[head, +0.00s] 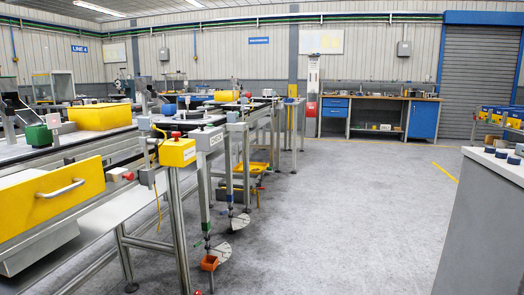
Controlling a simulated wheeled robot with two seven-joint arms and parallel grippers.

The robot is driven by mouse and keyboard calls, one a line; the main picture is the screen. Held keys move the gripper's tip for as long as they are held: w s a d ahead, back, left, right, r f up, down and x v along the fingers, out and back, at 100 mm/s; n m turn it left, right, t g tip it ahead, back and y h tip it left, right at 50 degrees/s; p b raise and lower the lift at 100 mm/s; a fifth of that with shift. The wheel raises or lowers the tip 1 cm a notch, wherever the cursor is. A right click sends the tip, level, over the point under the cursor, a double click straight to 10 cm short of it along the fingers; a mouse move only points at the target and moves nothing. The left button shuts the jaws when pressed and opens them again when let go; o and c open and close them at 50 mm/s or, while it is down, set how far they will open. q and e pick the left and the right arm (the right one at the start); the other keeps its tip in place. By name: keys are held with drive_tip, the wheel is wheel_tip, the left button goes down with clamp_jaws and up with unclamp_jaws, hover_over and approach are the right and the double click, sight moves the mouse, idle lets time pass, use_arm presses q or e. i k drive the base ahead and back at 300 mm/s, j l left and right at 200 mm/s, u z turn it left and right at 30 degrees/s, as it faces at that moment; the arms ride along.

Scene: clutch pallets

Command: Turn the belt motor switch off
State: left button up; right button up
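A yellow control box (178,152) sits on a grey post beside the conveyor, left of centre. It has a red button (176,135) on top and a small label on its front, too small to read. It may be the belt motor switch, but I cannot tell for sure, nor whether it is on or off. A light grey box (206,138) with dark lettering stands just behind it. Another red knob (128,176) sits at the conveyor's near side. Neither of my grippers is in view.
A conveyor line with a yellow drawer (50,199) runs along the left. A grey cabinet (482,225) stands at the right. A workbench (382,98) is at the back. The grey floor (340,215) between is clear.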

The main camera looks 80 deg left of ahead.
sight(176, 134)
drive_tip(key=u, duration=3.5)
drive_tip(key=i+l+u, duration=0.15)
drive_tip(key=u, duration=0.3)
drive_tip(key=i+l+u, duration=0.1)
drive_tip(key=l+u, duration=0.3)
